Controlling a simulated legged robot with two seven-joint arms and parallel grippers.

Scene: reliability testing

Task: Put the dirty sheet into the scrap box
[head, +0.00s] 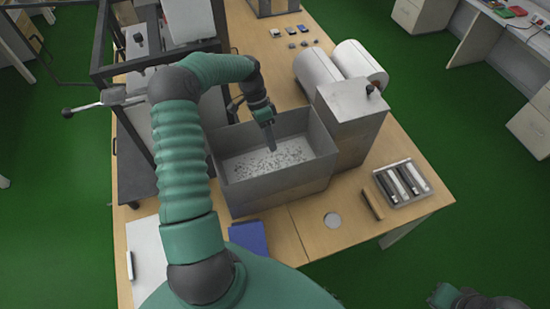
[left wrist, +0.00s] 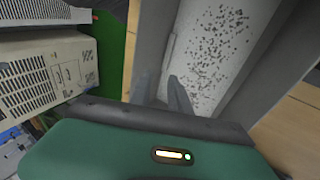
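A white surface with many dark specks, which looks like the dirty sheet (head: 262,163), lies on the floor of an open grey box (head: 312,183). I cannot tell whether this grey box is the scrap box. The specks also show in the left wrist view (left wrist: 218,45). My left gripper (head: 272,147) points down into the box, over the sheet. In the left wrist view its two fingers (left wrist: 163,92) stand apart with nothing clearly held between them. Part of my right arm or gripper (head: 472,299) shows at the bottom right edge; its fingers cannot be made out.
Two white rolls (head: 340,65) and a grey block (head: 350,115) stand right of the box. A tray with dark and white bars (head: 402,184) lies at the table's right edge. A dark frame (head: 115,75) stands left. A blue item (head: 249,236) lies in front.

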